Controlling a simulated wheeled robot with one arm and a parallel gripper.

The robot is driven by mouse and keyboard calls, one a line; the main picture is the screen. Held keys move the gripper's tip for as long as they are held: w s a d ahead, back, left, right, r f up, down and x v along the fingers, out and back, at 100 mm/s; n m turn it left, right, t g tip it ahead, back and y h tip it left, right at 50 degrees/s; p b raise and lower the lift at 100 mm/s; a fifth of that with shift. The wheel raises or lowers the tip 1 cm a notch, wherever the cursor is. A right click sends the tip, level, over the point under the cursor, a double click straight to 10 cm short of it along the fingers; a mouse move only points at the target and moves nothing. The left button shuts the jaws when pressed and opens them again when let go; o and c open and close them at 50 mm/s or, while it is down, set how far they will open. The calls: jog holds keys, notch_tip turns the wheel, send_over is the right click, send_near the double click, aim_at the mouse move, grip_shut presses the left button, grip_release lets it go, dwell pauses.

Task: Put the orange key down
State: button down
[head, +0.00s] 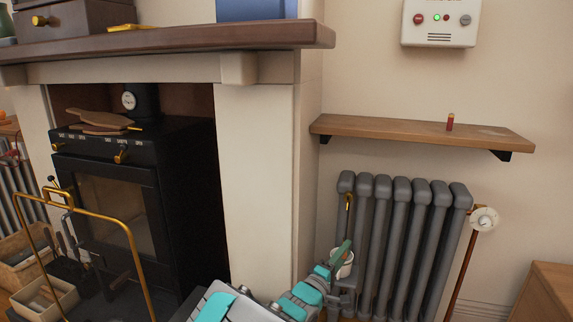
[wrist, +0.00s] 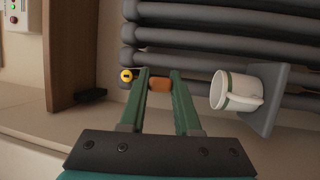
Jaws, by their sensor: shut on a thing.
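My gripper (wrist: 160,77) has green fingers, and in the wrist view their tips are closed on a small orange piece, the orange key (wrist: 160,85). Only a short block of the key shows; the rest is hidden or too small to make out. In the head view my gripper (head: 342,250) is in front of the left end of the grey radiator (head: 405,240), and the key cannot be made out there. The radiator's bars (wrist: 215,40) lie behind the fingertips in the wrist view.
A white cup (wrist: 234,90) with a green band sits by a grey bracket (wrist: 270,98), close beside the fingers. A round yellow knob (wrist: 126,75) is near the other finger. A wooden shelf (head: 410,130) holding a small red cylinder (head: 450,121) is above the radiator.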

jog(key=s+f+y, duration=0.1)
jog(key=s+a+f+n+t+y+p, duration=0.1)
jog(key=f, duration=0.1)
jog(key=f+n+t+y, duration=0.1)
jog(key=f, duration=0.1)
jog(key=shift+s+a+p, duration=0.25)
jog(key=shift+s+p, duration=0.05)
jog(key=shift+s, duration=0.1)
